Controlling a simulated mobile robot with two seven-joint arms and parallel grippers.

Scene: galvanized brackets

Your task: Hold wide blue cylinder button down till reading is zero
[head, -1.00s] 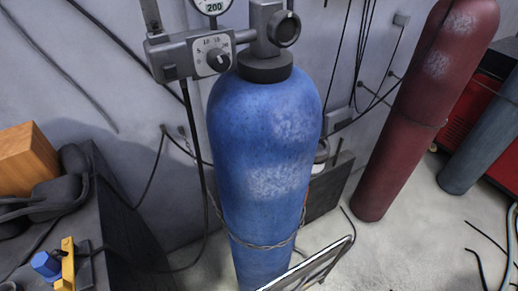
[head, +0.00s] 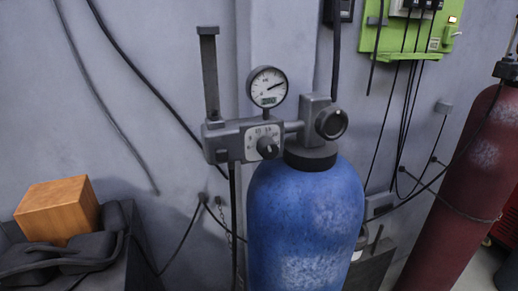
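The wide blue cylinder (head: 305,225) stands upright near the middle of the head view, its lower part cut off by the bottom edge. On its top is a grey valve (head: 322,122) with a round knob. A regulator block (head: 230,139) with a dial and dark knob (head: 267,147) extends to the left of the valve. A round pressure gauge (head: 267,87) sits above the block, with a needle and a small digital display too small to read. I cannot tell which part is the button. Neither gripper is in view.
A dark red cylinder (head: 462,190) stands at the right. An orange block (head: 57,209) rests by dark items on a bench at the lower left. A green panel (head: 412,28) with cables is on the back wall. Hoses hang along the wall.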

